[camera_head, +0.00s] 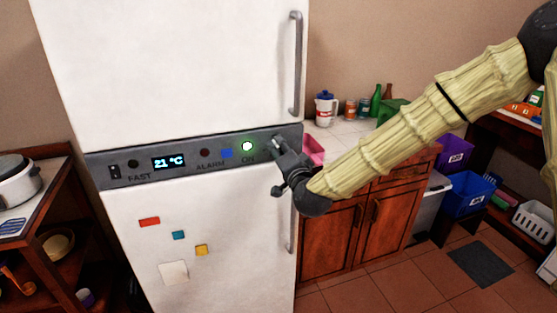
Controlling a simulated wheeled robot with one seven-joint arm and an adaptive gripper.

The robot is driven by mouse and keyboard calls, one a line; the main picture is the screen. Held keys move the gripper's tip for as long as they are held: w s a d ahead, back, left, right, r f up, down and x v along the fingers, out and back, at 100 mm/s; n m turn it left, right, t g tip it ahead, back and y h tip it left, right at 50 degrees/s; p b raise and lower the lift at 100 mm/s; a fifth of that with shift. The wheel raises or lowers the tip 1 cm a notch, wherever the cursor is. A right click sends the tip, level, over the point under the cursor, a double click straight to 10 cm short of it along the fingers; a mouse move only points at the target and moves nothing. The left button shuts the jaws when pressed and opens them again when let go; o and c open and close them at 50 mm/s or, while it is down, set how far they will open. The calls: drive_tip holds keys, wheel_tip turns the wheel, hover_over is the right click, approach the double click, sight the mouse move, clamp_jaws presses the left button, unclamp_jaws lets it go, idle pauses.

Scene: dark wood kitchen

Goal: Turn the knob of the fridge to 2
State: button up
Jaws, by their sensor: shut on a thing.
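The white fridge (190,80) stands at the centre left, with a grey control panel (225,170) across its middle. The panel has a display reading 21 °C (169,162), a blue square (226,153), a lit green light (247,146) above the word ON, and the words FAST and ALARM. My gripper (277,148) is at the right end of the panel, shut on what appears to be the fridge knob. The gripper hides the knob and its number marks, so I cannot tell its setting.
Vertical handles (296,65) run along the fridge's right edge, close to my gripper. A counter (345,137) with a jug (326,108), cans and bottles is behind my arm. A rice cooker (18,180) sits at the left. The floor (385,280) at the lower right is partly clear.

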drive_tip(key=m+b, duration=0.1)
drive_tip(key=m, duration=0.1)
drive_tip(key=m+b, duration=0.1)
drive_tip(key=b, duration=0.1)
drive_tip(key=shift+d+f+m, duration=0.1)
drive_tip(key=shift+f+m, duration=0.25)
drive_tip(key=shift+m, duration=0.05)
drive_tip(key=shift+m+b, duration=1.7)
drive_tip(key=shift+m, duration=0.2)
drive_tip(key=shift+r, duration=0.1)
drive_tip(key=o, duration=0.9)
drive_tip(key=shift+o, duration=0.2)
drive_tip(key=v, duration=1.2)
